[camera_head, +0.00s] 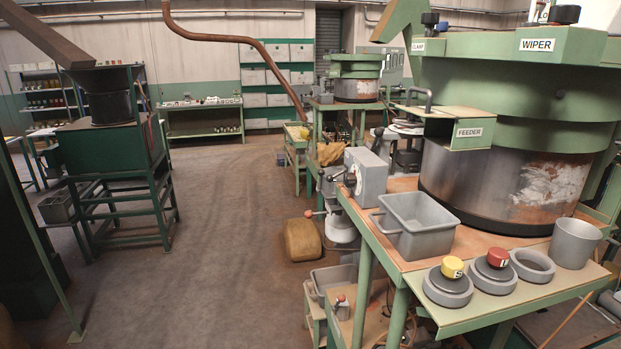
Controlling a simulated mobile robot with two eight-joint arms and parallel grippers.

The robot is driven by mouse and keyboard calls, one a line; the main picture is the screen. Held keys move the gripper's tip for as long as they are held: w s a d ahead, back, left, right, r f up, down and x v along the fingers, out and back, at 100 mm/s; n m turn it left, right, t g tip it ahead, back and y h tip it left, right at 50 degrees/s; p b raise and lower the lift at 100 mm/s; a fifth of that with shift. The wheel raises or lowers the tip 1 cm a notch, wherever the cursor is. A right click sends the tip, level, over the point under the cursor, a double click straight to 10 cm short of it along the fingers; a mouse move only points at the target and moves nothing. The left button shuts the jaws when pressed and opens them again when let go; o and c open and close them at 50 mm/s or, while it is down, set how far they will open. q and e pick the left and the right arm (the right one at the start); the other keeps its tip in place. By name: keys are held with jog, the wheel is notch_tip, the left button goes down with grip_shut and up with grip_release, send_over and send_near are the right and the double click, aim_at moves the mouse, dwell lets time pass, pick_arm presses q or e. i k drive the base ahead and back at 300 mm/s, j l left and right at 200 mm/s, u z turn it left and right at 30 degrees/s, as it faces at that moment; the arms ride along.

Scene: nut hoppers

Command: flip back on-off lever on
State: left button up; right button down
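A grey box (367,173) stands at the left edge of the near workbench, behind a grey bin. A small dark lever-like part (350,179) shows on its left side; its position is too small to tell. No on-off label is readable, so I cannot tell which of these is the back on-off lever. Neither of my grippers is in view, and nothing is seen touching these parts.
The green workbench (470,315) on the right carries a grey bin (417,222), yellow (452,267) and red (498,257) buttons, a grey cup (574,242) and a large hopper (500,185). A brown sack (302,240) lies on the floor. The middle floor (230,250) is clear.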

aim_at(329, 179)
jog(key=i+j+u, duration=0.2)
jog(key=i+j, duration=0.6)
jog(key=j, duration=0.1)
